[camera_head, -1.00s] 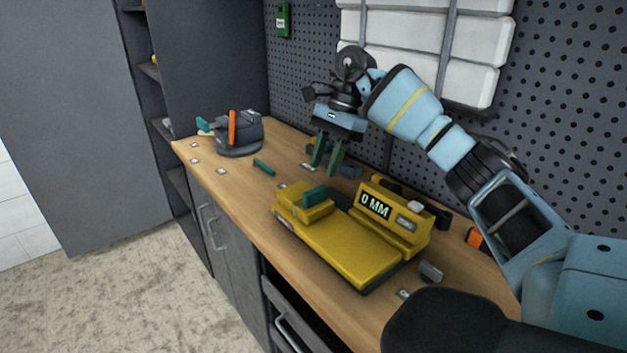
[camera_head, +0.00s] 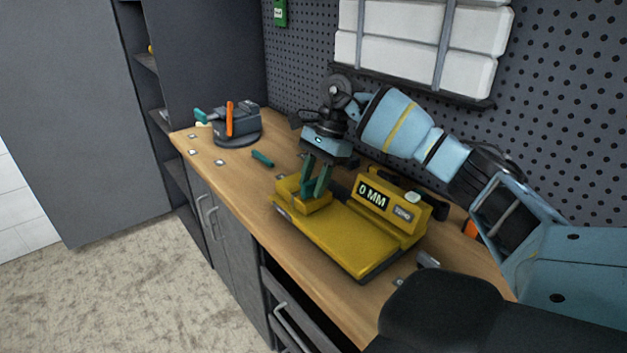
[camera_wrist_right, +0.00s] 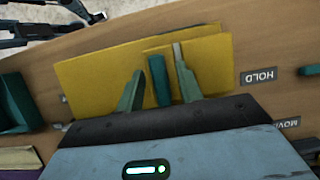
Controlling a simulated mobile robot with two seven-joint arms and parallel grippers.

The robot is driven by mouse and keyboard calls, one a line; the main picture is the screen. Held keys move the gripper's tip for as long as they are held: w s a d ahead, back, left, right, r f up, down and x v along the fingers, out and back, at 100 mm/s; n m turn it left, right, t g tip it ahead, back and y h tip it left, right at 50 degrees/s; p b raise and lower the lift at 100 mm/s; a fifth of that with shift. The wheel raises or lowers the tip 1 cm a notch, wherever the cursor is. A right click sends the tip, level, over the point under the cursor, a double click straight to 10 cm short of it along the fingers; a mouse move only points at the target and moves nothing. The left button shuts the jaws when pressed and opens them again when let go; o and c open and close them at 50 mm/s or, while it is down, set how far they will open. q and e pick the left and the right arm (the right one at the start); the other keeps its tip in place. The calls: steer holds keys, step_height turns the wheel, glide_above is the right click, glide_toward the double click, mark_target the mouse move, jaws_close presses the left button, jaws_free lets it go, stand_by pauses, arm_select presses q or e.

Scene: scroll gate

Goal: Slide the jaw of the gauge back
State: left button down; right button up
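The gauge (camera_head: 350,232) is a yellow body on the workbench with a raised block whose display reads 0 MM (camera_head: 372,196). Its jaw (camera_head: 311,206) is a small yellow block at the left end, with an upright teal tab (camera_wrist_right: 158,80) on top. My right gripper (camera_head: 316,176) is open, its two green fingers reaching down on either side of the tab. In the right wrist view, my right gripper (camera_wrist_right: 158,84) has the tab between its fingers, with a gap on each side. My left gripper cannot be made out in either view.
A grey device with an orange lever (camera_head: 230,119) stands at the far left of the bench (camera_head: 226,181). A loose teal piece (camera_head: 262,158) lies between it and the gauge. A pegboard (camera_head: 560,110) rises behind.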

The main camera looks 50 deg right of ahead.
steer(key=shift+f, duration=0.15)
arm_select(q)
steer(key=shift+s, duration=0.25)
arm_select(e)
steer(key=shift+c, duration=0.3)
jaws_close()
arm_select(q)
steer(key=shift+s+f, duration=0.1)
steer(key=shift+s, duration=0.15)
steer(key=shift+w, duration=0.1)
arm_select(e)
steer(key=shift+s, duration=0.1)
